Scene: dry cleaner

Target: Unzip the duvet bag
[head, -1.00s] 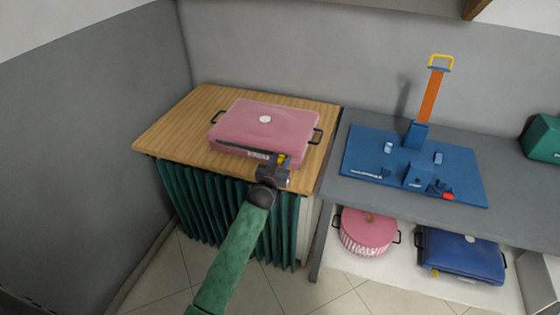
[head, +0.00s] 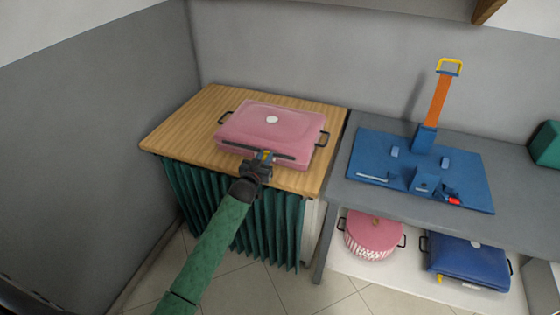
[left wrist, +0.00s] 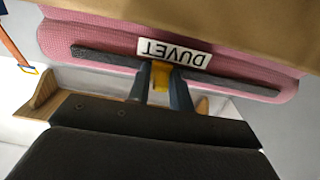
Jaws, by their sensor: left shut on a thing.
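My left gripper (head: 265,158) is at the middle of the front side. In the left wrist view its fingers (left wrist: 161,82) are shut on the yellow zip pull (left wrist: 161,73), beside the label. The fingers hide part of the strip. My right gripper is not in view.
A grey counter (head: 343,195) stands to the right with a blue board (head: 375,150) and an orange upright (head: 438,100). Below are a round pink bag (head: 373,236) and a blue bag (head: 465,260). A green curtain (head: 285,225) hangs under the wooden table.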

